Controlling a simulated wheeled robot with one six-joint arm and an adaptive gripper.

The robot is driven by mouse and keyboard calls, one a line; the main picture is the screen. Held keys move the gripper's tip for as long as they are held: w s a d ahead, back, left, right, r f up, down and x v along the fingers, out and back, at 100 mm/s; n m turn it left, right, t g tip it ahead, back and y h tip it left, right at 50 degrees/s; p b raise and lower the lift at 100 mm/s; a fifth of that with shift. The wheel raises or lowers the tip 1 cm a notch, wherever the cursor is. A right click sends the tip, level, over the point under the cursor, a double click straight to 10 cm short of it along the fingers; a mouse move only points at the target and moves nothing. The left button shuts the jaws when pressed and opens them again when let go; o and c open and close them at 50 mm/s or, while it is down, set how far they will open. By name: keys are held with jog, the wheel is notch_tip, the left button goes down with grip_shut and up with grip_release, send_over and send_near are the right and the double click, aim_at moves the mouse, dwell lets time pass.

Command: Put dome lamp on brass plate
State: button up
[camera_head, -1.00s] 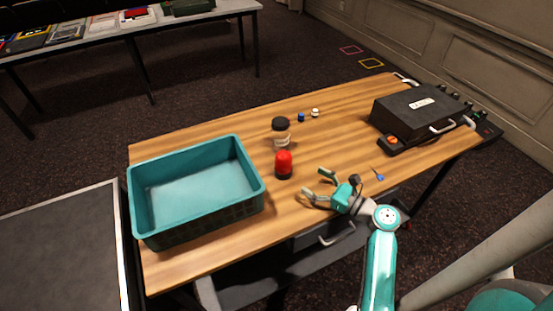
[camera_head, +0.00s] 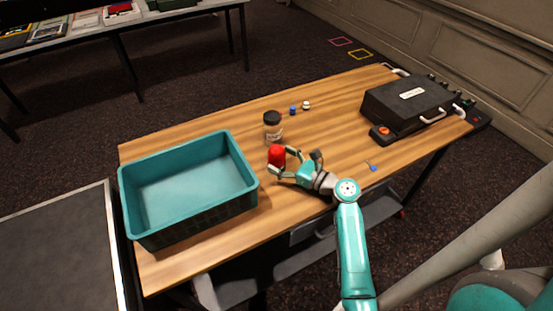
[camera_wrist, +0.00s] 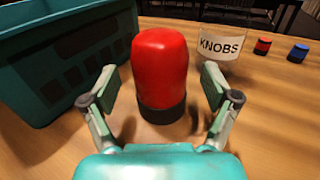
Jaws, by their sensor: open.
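The dome lamp (camera_head: 277,154) is a red dome on a black base, upright on the wooden desk, right of the teal crate. My gripper (camera_head: 281,161) is open, with its fingers on either side of the lamp. In the wrist view the lamp (camera_wrist: 160,70) stands between the two open fingers, with visible gaps on both sides, so it is not clamped. I cannot make out a brass plate in any view.
The teal crate (camera_head: 122,192) stands at the desk's left. Small knobs (camera_head: 293,110) lie farther back. A black case (camera_head: 410,102) sits at right. The desk between is mostly clear.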

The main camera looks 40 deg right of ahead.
jog(key=shift+w+a, duration=0.2)
jog(key=shift+w, duration=0.75)
jog(key=c, duration=1.6)
jog(key=shift+r, duration=0.15)
